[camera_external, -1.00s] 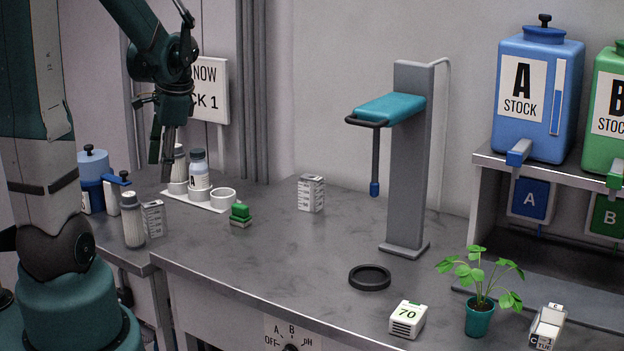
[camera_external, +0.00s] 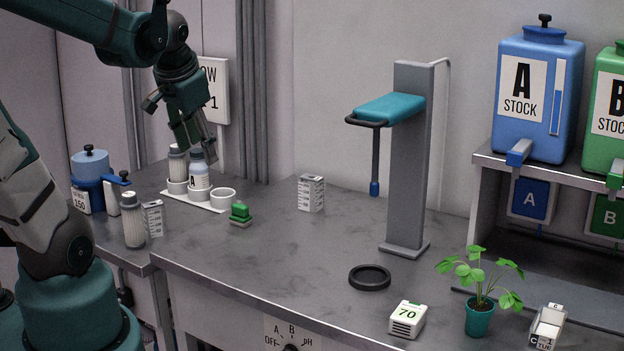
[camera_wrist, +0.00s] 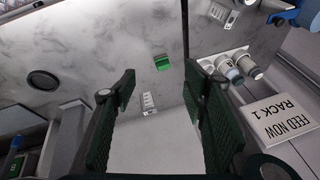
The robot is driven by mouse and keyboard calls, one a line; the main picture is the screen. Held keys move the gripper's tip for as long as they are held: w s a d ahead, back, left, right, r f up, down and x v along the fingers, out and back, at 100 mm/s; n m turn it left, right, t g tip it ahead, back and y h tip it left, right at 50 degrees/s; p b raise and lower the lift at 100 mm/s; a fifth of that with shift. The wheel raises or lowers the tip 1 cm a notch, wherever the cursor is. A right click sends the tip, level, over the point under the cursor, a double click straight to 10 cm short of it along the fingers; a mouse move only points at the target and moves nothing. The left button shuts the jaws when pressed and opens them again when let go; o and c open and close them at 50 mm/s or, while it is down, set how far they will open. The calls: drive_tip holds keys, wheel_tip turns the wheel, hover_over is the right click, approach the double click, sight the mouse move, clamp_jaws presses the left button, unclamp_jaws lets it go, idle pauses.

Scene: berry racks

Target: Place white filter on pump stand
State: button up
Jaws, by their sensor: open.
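A white ribbed cylinder with a dark cap, which looks like the filter (camera_external: 132,222), stands upright at the left of the table. A similar white ribbed one (camera_external: 178,163) stands in the white holder, next to a bottle labelled A (camera_external: 198,175). A tall grey stand (camera_external: 408,170) with a teal arm and a hanging tube stands at the back; I cannot tell whether it is the pump stand. A blue unit (camera_external: 92,180) is at the far left. My gripper (camera_external: 203,155) is above the holder, apart from the filter. In the wrist view its fingers (camera_wrist: 160,95) are apart and empty.
The white holder (camera_external: 222,199) has an empty cup at its right. A green block (camera_external: 240,213), a white carton (camera_external: 311,193), a black ring (camera_external: 370,277), a white box marked 70 (camera_external: 407,319) and a potted plant (camera_external: 479,318) stand on the table.

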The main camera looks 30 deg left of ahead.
drive_tip(key=s+d+r+n+t+h, duration=0.1)
drive_tip(key=s+d+r+n+t, duration=0.1)
drive_tip(key=d, duration=0.6)
drive_tip(key=shift+s+d+r+n+t+h, duration=0.15)
drive_tip(key=shift+s+r+n+t+h, duration=0.25)
drive_tip(key=shift+s, duration=0.7)
drive_tip(key=shift+c, duration=0.6)
drive_tip(key=m+g+y+b, duration=0.85)
drive_tip(key=m+y, duration=0.35)
drive_tip(key=m, duration=0.3)
approach(138, 197)
drive_tip(key=x, duration=0.4)
drive_tip(key=shift+a+f+m+g+y+b, duration=0.35)
drive_tip(key=shift+a+f+m+y+b, duration=0.15)
drive_tip(key=shift+a+f+y, duration=0.25)
drive_tip(key=shift+a, duration=0.2)
